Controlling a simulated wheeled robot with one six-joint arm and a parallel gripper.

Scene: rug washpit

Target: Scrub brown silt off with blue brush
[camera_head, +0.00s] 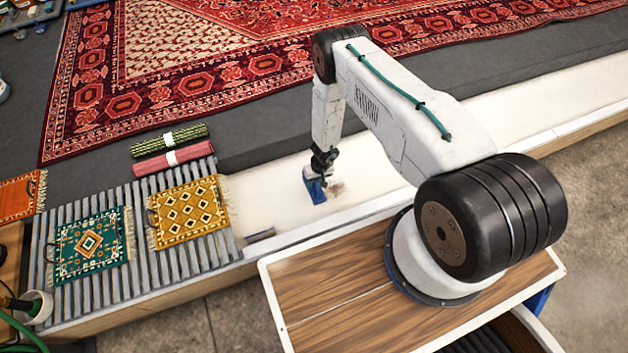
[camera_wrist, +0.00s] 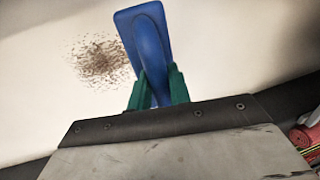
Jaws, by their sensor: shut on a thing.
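The blue brush (camera_head: 315,190) is held in my gripper (camera_head: 323,165) over the white strip of the pit floor. In the wrist view the brush (camera_wrist: 149,45) stands between the green fingers of my gripper (camera_wrist: 157,88), which are shut on it. The brown silt (camera_head: 336,187) is a small speckled patch on the white surface, just right of the brush in the head view. I cannot tell whether the brush touches the surface. Its underside is hidden.
A large red patterned rug (camera_head: 270,50) lies on dark grey floor behind. A slatted rack (camera_head: 105,290) at left holds a green mat (camera_head: 90,246) and a yellow mat (camera_head: 188,212). Two rolled rugs (camera_head: 172,160) lie behind them. The white strip right of the silt is clear.

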